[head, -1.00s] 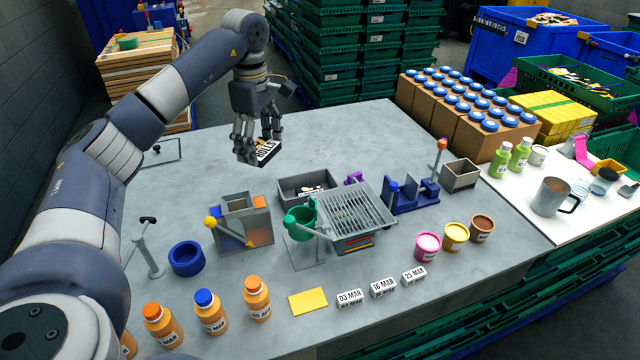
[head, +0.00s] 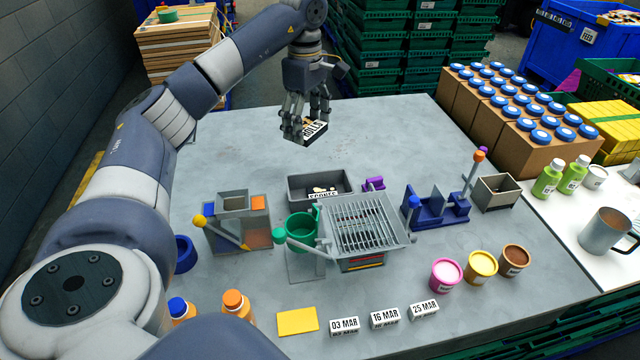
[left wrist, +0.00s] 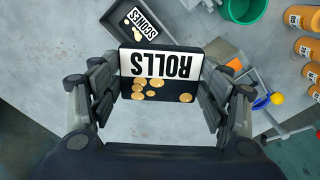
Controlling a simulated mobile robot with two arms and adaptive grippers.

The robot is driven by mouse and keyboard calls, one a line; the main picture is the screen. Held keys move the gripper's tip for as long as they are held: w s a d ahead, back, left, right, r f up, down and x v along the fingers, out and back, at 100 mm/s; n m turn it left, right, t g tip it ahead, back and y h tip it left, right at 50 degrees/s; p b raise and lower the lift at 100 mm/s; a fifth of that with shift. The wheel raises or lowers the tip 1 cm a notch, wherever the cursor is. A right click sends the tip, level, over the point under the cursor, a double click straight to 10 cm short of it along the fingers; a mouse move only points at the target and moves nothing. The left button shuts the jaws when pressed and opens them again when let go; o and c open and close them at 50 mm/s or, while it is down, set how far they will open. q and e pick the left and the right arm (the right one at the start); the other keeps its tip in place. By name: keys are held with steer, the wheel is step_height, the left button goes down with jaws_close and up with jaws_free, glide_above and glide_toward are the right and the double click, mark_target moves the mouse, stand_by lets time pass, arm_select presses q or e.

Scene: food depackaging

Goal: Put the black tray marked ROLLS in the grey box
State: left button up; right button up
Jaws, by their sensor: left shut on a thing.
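The black tray marked ROLLS (head: 313,131) is held above the far middle of the grey table by my left gripper (head: 306,128). In the left wrist view the ROLLS tray (left wrist: 160,88) sits between the finger pairs (left wrist: 160,95), its white label toward the far edge and several small round rolls on its black part. The gripper is shut on it. An open grey box (head: 497,192) stands at the table's right side, well apart from the tray. My right gripper is not in view.
A grey wire rack (head: 362,225), a green cup (head: 300,228), a blue fixture (head: 437,208) and a grey unit with coloured panels (head: 238,222) stand mid-table. The far table is mostly clear.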

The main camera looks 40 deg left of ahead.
mark_target(307, 128)
arm_select(q)
step_height(307, 128, down, 3)
steer(key=shift+b, duration=1.1)
step_height(307, 128, down, 14)
steer(key=shift+w+r+b, duration=0.1)
steer(key=shift+w+b, duration=0.05)
steer(key=shift+b, duration=0.85)
steer(key=shift+f, duration=0.3)
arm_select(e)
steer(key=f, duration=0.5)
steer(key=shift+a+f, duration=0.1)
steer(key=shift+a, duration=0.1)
